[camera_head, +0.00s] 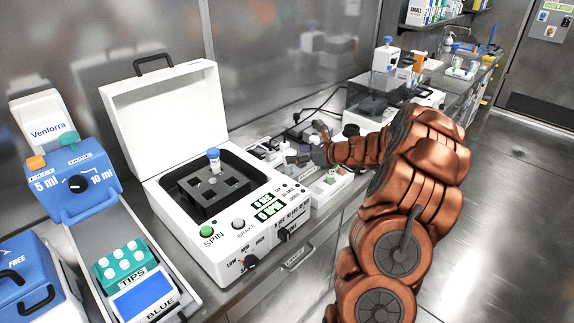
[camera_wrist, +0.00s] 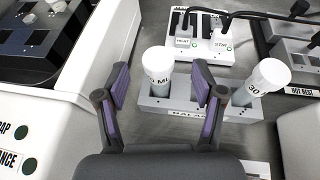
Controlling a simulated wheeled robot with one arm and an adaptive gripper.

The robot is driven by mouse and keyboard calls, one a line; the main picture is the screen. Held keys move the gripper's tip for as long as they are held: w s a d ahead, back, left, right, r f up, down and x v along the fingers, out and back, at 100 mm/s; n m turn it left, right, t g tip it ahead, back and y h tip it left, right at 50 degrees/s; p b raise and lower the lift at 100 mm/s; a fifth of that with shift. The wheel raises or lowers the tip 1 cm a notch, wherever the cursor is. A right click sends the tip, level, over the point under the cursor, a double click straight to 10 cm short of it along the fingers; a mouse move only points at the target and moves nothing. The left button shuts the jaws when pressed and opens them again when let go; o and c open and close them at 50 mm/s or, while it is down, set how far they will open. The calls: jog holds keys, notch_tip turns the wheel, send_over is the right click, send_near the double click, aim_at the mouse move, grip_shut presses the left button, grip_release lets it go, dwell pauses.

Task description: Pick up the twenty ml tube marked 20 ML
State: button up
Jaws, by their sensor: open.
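In the wrist view a white-capped tube (camera_wrist: 157,66) stands in a grey rack (camera_wrist: 182,104). Its label shows "ML"; I cannot read the number clearly. My gripper (camera_wrist: 160,78) is open, with its purple-padded fingers to the left and right of this tube in the picture. I see no clear contact. A second white-capped tube (camera_wrist: 262,82), marked "30", leans in the right end of the rack, outside the right finger. In the head view my gripper (camera_head: 318,150) is low over the bench beyond the centrifuge, and the tubes there are too small to tell apart.
A white centrifuge (camera_head: 213,243) with its lid up stands left of my gripper, holding a blue-capped tube (camera_head: 214,158). A white power strip (camera_wrist: 205,50) with plugs and cables lies behind the rack. A blue pipette unit (camera_head: 80,185) stands at far left.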

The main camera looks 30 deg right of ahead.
aim_at(288, 154)
jog(key=shift+p+x, duration=0.45)
jog(key=shift+x, duration=1.7)
jog(key=shift+s+a+f, duration=0.1)
jog(key=shift+c, duration=0.3)
jog(key=c, duration=1.2)
